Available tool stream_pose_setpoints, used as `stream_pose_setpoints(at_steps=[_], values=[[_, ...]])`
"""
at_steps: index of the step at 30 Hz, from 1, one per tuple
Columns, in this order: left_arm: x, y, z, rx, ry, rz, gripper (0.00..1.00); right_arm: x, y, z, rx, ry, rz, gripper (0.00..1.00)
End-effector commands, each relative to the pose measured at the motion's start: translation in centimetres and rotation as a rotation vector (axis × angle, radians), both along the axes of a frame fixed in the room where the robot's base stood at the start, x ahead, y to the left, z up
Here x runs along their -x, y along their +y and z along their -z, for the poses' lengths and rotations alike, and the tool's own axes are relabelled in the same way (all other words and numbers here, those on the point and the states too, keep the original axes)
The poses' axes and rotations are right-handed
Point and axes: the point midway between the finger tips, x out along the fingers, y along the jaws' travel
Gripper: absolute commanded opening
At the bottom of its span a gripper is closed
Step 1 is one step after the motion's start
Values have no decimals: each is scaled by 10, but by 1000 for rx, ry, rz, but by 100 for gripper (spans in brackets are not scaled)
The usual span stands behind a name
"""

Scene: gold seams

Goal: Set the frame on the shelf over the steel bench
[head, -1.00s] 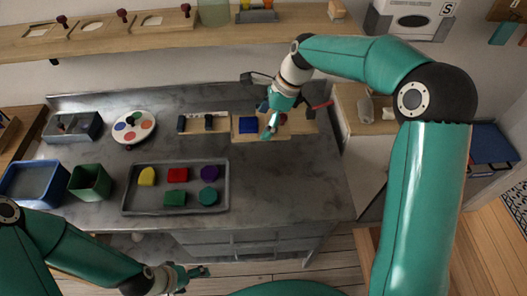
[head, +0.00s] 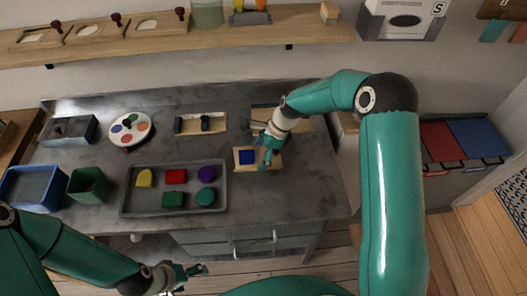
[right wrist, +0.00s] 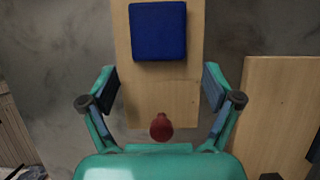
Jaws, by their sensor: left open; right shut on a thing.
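The wooden frame (head: 241,165) is a pale board with a blue square (head: 247,157) on it. In the right wrist view the frame (right wrist: 145,85) shows its blue square (right wrist: 158,31) and a dark red knob (right wrist: 161,127) close to my palm. My right gripper (head: 268,155) is shut on the frame, a finger at each long edge. Whether the frame touches the bench is hard to tell. The steel bench (head: 300,190) lies below. The shelf (head: 290,30) runs along the wall above it. My left gripper (head: 192,270) is open and empty near the bench's front.
Several knobbed wooden boards (head: 90,31) and a glass jar (head: 207,14) stand on the shelf; a bare stretch lies right of the grey holder (head: 250,17). A grey tray (head: 150,206) of coloured blocks lies left of the frame. Another board (right wrist: 275,110) lies close to its right.

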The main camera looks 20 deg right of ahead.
Motion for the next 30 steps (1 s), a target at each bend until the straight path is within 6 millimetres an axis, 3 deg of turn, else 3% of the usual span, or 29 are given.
stream_pose_setpoints(at_steps=[7, 8, 9, 23, 30], values=[[0, 0, 2, 0, 0, 0, 81, 0, 0, 2, 0, -1, 1, 51], [0, 0, 1, 0, 0, 0, 81, 0, 0, 1, 0, 0, 1, 92], [0, 0, 1, 0, 0, 0, 81, 0, -1, 1, 0, 0, 1, 99], [0, 0, 1, 0, 0, 0, 81, 0, -2, -4, 0, -1, 2, 100], [0, 0, 7, 0, 0, 0, 81, 3, -16, -36, 2, -5, 5, 100]])
